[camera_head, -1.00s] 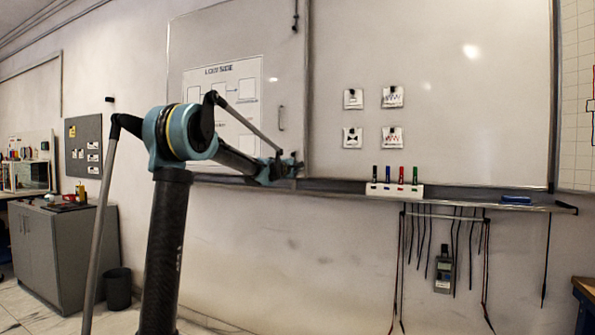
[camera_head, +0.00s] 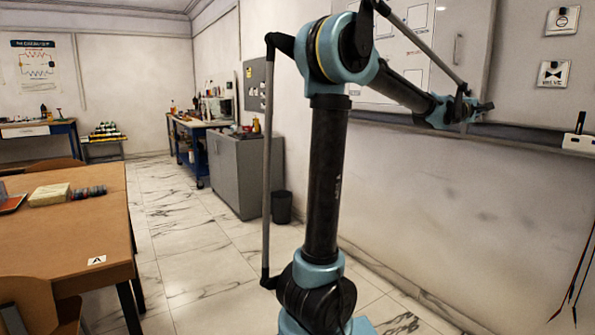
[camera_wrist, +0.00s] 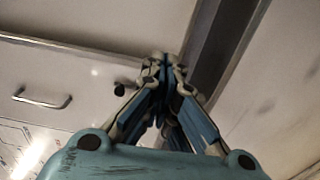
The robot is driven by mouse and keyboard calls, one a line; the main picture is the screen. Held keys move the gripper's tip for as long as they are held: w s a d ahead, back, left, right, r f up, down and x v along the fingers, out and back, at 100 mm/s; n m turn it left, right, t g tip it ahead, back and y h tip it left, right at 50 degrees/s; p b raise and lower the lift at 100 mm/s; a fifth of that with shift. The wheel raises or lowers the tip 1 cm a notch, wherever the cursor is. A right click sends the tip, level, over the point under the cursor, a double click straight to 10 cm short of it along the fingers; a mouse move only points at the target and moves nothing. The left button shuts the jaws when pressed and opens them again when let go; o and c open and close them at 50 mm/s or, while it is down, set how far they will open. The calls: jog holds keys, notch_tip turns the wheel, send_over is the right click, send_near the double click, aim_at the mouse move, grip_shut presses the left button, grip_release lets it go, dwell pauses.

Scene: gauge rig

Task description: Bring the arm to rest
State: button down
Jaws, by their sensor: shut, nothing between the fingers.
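My arm stands upright in the head view, its upper link reaching right and slightly down toward the wall. The whiteboard's metal handle (camera_wrist: 42,101) is at the left of the wrist view. Whether the fingers touch the board cannot be told.
A wooden table (camera_head: 75,225) stands at the left with a chair in front. A grey cabinet (camera_head: 240,175) and a dark bin (camera_head: 282,207) stand by the wall behind the arm. Marble floor (camera_head: 195,245) is clear between table and arm. Dark leads hang at the right edge.

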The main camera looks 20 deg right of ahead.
jog(key=w+a+f+m+y, duration=0.1)
jog(key=w+a+f+m, duration=0.15)
jog(key=a, duration=0.65)
jog(key=w+a+f+m, duration=0.1)
jog(key=w+a+m, duration=0.15)
jog(key=a, duration=0.55)
jog(key=a+f+m+g+y, duration=0.1)
jog(key=a+f+y, duration=0.1)
jog(key=a+f, duration=0.6)
jog(key=a+f+y, duration=0.2)
jog(key=a+f, duration=0.2)
jog(key=a, duration=0.7)
jog(key=s+a+f+g+y, duration=0.1)
jog(key=s+a+f+y, duration=0.3)
jog(key=a+f, duration=0.5)
jog(key=s+a+f+n+g+y, duration=0.1)
jog(key=s+a+f+y, duration=0.3)
jog(key=a, duration=1.2)
jog(key=s+a+f+n+g+y, duration=0.1)
jog(key=s+a+f+y, duration=0.3)
jog(key=s+a+f, duration=0.7)
notch_tip(320, 180, down, 3)
jog(key=shift+a+f, duration=0.2)
jog(key=shift+a, duration=0.7)
jog(key=shift+d, duration=0.1)
